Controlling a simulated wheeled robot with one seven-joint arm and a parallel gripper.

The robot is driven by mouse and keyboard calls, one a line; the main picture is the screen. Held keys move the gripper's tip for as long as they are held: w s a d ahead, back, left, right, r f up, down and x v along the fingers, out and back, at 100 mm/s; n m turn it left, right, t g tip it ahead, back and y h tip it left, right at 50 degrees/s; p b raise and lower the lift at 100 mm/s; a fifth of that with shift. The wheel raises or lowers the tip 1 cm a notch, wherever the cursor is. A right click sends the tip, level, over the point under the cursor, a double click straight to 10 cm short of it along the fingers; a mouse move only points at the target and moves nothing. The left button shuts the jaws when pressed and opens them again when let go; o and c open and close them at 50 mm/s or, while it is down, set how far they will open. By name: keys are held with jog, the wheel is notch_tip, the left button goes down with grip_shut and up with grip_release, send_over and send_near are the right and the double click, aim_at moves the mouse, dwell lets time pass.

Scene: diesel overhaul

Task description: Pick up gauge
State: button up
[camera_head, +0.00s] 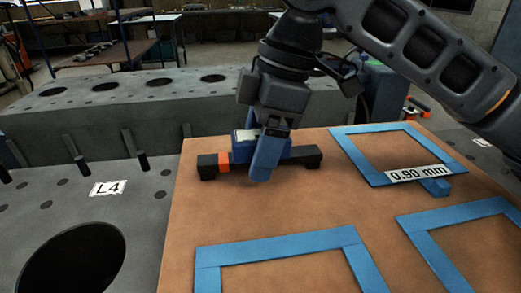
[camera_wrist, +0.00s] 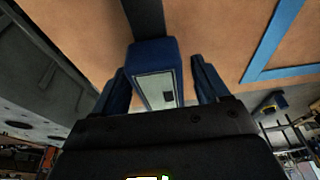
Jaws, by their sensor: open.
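The gauge (camera_head: 243,149) lies on the brown board, with a blue body, a light face, and a long black bar with an orange band near its left end. My gripper (camera_head: 262,165) points down over the gauge, and its near finger hides part of the body and bar. In the wrist view, the blue gauge body (camera_wrist: 153,55) with its pale display lies between the two spread fingers of my gripper (camera_wrist: 160,72). A gap shows on the right side. Contact on the left cannot be told.
The brown board (camera_head: 225,215) carries several blue square frames, one at the right (camera_head: 355,160) with a "0.90 mm" label (camera_head: 418,173). Left is a grey engine block (camera_head: 150,220) with a large bore, an "L4" label (camera_head: 108,188) and upright studs. The board around the gauge is clear.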

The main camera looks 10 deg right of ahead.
jog(key=shift+a+f, duration=0.1)
jog(key=shift+f, duration=0.3)
jog(key=c, duration=1)
jog(key=shift+r, duration=0.1)
jog(key=shift+c, duration=0.2)
